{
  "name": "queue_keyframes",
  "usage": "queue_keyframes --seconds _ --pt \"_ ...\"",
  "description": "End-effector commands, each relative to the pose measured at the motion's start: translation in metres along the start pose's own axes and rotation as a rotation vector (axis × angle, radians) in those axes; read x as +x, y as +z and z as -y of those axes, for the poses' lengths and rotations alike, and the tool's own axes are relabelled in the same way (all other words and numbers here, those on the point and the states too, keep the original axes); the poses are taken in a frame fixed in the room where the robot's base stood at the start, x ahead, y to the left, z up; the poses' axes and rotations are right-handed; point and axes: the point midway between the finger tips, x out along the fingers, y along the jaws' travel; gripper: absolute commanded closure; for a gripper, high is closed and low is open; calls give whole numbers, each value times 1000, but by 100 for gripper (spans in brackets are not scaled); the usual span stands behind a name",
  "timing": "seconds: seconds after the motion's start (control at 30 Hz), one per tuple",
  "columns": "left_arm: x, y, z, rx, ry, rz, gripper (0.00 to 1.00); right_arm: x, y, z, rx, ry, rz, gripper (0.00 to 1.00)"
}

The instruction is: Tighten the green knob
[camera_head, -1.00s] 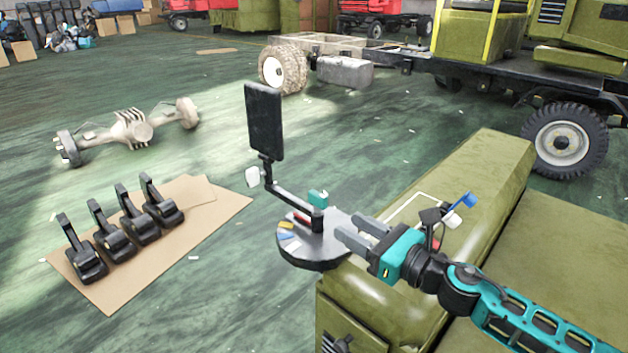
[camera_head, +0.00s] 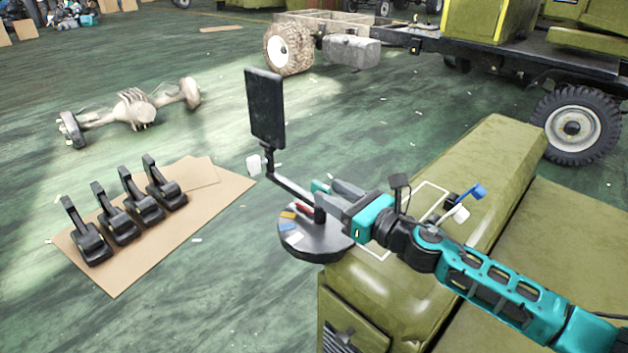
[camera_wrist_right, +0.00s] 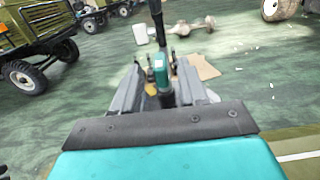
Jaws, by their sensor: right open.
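The green knob (camera_head: 320,187) is a small teal piece at the top of a short black post on a round grey disc (camera_head: 318,247). My right gripper (camera_head: 338,194) is open, with its fingers reaching from the right at the knob and partly covering it. In the right wrist view the knob (camera_wrist_right: 161,68) stands upright between the two grey fingers of the gripper (camera_wrist_right: 158,85). I cannot tell whether the fingers touch it. A jointed black arm from the post carries a dark flat panel (camera_head: 265,108). My left gripper is not in view.
The disc sits at the end of an olive vehicle body (camera_head: 450,190). Blue (camera_head: 476,191) and white levers stand near my right forearm. Several black pedals (camera_head: 115,225) lie on cardboard (camera_head: 225,187). An axle (camera_head: 135,110) lies on the open floor behind, with a truck frame beyond.

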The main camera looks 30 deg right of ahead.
Motion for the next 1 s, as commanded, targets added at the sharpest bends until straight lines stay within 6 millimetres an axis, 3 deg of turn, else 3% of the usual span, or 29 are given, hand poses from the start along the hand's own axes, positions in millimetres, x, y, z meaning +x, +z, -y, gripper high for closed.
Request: queue_keyframes --seconds 0.2,0.4,0.83,1.0 --pt "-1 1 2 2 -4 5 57 32 2 0 -1 0 3 57" --pt "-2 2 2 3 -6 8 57 51 1 0 1 0 1 57" --pt "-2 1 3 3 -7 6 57 58 0 0 0 1 0 57" --pt "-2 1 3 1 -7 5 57 57 0 0 0 1 0 74"
